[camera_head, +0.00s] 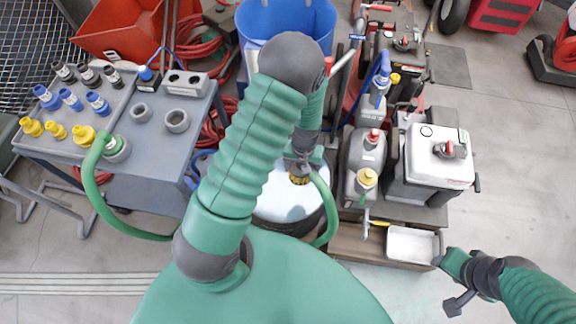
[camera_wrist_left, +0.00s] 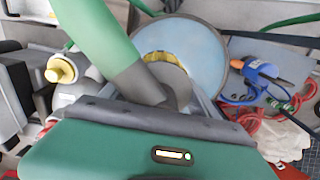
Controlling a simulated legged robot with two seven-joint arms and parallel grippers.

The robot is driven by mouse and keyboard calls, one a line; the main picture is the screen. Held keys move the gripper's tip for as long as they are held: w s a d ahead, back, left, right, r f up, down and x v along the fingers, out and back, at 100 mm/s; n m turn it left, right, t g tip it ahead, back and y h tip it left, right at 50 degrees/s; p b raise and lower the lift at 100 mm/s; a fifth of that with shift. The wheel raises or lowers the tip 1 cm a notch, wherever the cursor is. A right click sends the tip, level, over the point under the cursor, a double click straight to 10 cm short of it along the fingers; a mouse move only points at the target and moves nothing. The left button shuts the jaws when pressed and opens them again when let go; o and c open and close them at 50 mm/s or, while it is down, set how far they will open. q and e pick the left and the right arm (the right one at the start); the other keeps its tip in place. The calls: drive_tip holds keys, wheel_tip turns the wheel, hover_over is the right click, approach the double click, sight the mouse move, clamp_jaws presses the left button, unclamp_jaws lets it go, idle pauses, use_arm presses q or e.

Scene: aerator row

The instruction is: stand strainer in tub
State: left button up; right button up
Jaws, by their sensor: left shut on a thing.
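My left gripper (camera_head: 302,168) is over the round tub (camera_head: 272,213), shut on the grey end of a green hose. In the left wrist view the hose (camera_wrist_left: 97,35) runs down to a grey collar (camera_wrist_left: 178,82). A yellow ringed piece, which looks like the strainer (camera_wrist_left: 167,58), shows at its end against the tub's pale blue inside (camera_wrist_left: 205,50). The strainer also shows in the head view (camera_head: 298,179). I cannot tell if it touches the tub bottom or how upright it is. My right gripper (camera_head: 452,282) is by the small tray; its jaw opening is unclear.
A grey cart (camera_head: 150,195) at left holds blue, yellow and grey fittings. The hose (camera_head: 93,190) loops from it. A blue bin (camera_head: 262,22) stands behind the tub. At right are a battery (camera_head: 440,160), grey jugs (camera_head: 366,150) and a white tray (camera_head: 410,244).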

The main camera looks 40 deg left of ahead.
use_arm(q)
drive_tip(key=w+a+f+n+b, duration=0.3)
drive_tip(key=a+f+n+b, duration=0.7)
drive_tip(key=f, duration=0.4)
drive_tip(key=shift+m, duration=0.4)
drive_tip(key=f+b, duration=1.1)
drive_tip(key=f, duration=0.2)
drive_tip(key=f+b, duration=1.1)
drive_tip(key=f, duration=0.3)
drive_tip(key=f+b, duration=1.1)
drive_tip(key=f, duration=0.2)
drive_tip(key=shift+w+a+f+b, duration=0.15)
drive_tip(key=shift+a+b, duration=0.15)
drive_tip(key=shift+a, duration=0.05)
drive_tip(key=shift+f, duration=0.45)
drive_tip(key=o, duration=1.8)
wheel_tip(320, 180, up, 17)
drive_tip(key=p, duration=1)
drive_tip(key=shift+f+p, duration=0.1)
drive_tip(key=shift+p, duration=0.2)
